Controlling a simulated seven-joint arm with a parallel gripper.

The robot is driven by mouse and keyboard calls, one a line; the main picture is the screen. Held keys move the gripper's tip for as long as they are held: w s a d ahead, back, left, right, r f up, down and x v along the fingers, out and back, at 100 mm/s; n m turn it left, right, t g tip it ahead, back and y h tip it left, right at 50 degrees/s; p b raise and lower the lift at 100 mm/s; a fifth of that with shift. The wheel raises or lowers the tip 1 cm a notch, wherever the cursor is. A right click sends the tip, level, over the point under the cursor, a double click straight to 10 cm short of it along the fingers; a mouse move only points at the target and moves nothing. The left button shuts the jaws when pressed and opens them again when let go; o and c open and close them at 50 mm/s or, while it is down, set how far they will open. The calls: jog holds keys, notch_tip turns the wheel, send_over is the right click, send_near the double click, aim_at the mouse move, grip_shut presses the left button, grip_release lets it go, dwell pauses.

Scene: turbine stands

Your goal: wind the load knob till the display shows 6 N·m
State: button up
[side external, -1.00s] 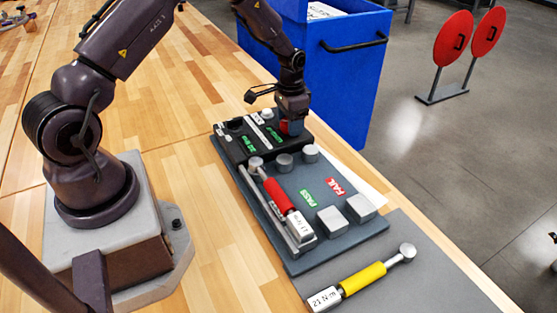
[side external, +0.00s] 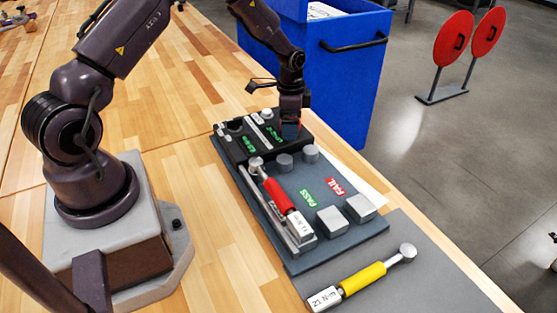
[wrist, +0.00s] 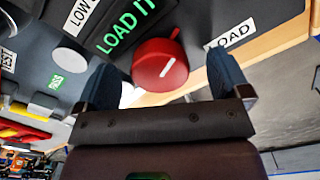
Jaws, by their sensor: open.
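The red load knob (wrist: 155,68) with a white pointer mark is at the middle of the wrist view, beside a "LOAD" label. My gripper (wrist: 162,66) is open, its two blue fingers on either side of the knob with gaps showing. In the side view my gripper (side external: 290,127) stands over the far right end of the black console (side external: 238,152) and mostly hides the knob. The display (wrist: 125,30) shows green "LOAD" text in the wrist view, cut off at the frame edge; its number cannot be read. Green text in the side view is too small to read.
A red-handled torque wrench (side external: 278,194) lies in a cradle on the grey board (side external: 300,262), near grey posts and PASS and FAIL labels. A yellow-handled wrench (side external: 362,279) lies on a grey mat. A blue bin (side external: 345,85) stands behind the console.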

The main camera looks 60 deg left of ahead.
jog(key=shift+r, duration=2.4)
jog(key=shift+s+d+n, duration=0.1)
jog(key=shift+n, duration=0.3)
jog(key=shift+s+d+f+n+g, duration=0.15)
jog(key=shift+s+d+f+n, duration=0.1)
jog(key=shift+s, duration=0.25)
jog(key=shift+s+d+f+n+g, duration=0.15)
jog(key=shift+s+f+n, duration=0.1)
jog(key=shift+s, duration=0.25)
jog(key=shift+s+d+r+n, duration=0.2)
jog(key=shift+s+r+n, duration=0.1)
jog(key=shift+s+r, duration=0.25)
jog(key=shift+s+d+r+n, duration=0.2)
jog(key=shift+s+r+n, duration=0.1)
jog(key=shift+s+r, duration=0.2)
jog(key=s+d+r+n+t, duration=0.1)
jog(key=s+d+r+t, duration=0.1)
jog(key=s+d+r, duration=0.2)
jog(key=s+d+r+n+t, duration=0.1)
jog(key=s+d+r+t, duration=0.1)
jog(key=s+d+r, duration=0.3)
jog(key=s+d+r+n+t, duration=0.1)
jog(key=s+d+r, duration=0.3)
jog(key=s+r, duration=0.7)
notch_tip(320, 180, up, 3)
jog(key=shift+d+r+t, duration=0.1)
jog(key=shift+d+t, duration=0.3)
jog(key=shift+t, duration=0.2)
